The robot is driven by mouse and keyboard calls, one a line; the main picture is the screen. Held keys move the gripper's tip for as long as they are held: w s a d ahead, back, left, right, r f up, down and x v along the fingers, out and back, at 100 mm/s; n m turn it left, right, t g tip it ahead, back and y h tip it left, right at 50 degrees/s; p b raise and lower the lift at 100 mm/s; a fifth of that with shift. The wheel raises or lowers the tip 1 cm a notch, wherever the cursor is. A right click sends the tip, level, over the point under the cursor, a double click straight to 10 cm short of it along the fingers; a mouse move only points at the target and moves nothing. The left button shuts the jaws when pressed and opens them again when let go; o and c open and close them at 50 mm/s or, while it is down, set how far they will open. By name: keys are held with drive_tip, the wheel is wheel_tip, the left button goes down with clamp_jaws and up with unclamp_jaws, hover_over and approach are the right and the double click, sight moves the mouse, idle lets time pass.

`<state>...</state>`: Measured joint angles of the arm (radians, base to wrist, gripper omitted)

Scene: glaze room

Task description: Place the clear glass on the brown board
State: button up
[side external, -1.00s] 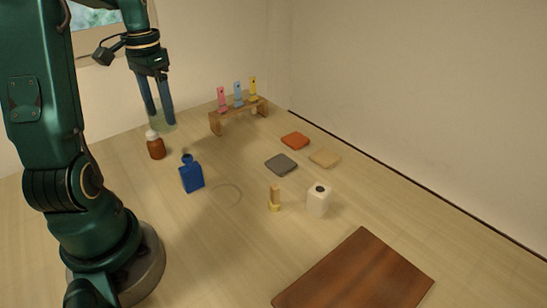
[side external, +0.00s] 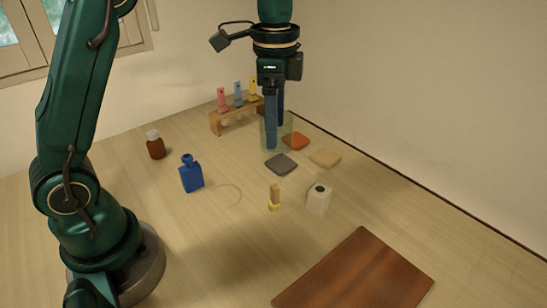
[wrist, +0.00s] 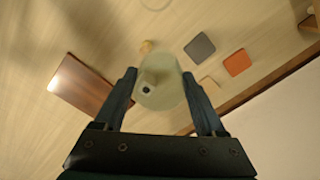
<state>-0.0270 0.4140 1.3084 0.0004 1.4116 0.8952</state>
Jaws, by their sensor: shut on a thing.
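The clear glass (side external: 267,137) is a pale, see-through tumbler between the fingers of my gripper (side external: 276,136). It looks held up in the air, in front of the tiles in the side view. In the wrist view the glass (wrist: 172,99) sits between the two fingertips of my gripper (wrist: 159,77), which is shut on it. The brown board (side external: 355,277) lies flat and bare at the front right of the side view. The board (wrist: 78,90) shows at the left of the wrist view, apart from the glass.
Grey (side external: 281,164), orange (side external: 295,141) and tan (side external: 325,158) tiles lie flat. A blue bottle (side external: 191,175), brown jar (side external: 155,146) and wooden rack (side external: 233,118) stand left and back.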

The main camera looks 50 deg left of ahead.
drive_tip(key=s+d+m, duration=0.3)
drive_tip(key=d+m, duration=0.2)
drive_tip(key=d, duration=0.8)
hover_over(344, 304)
wheel_tip(344, 304, down, 8)
drive_tip(key=shift+r, duration=0.25)
drive_tip(key=shift+f, duration=2)
drive_tip(key=o, duration=1.5)
drive_tip(key=shift+f, duration=0.1)
drive_tip(key=shift+o, duration=0.2)
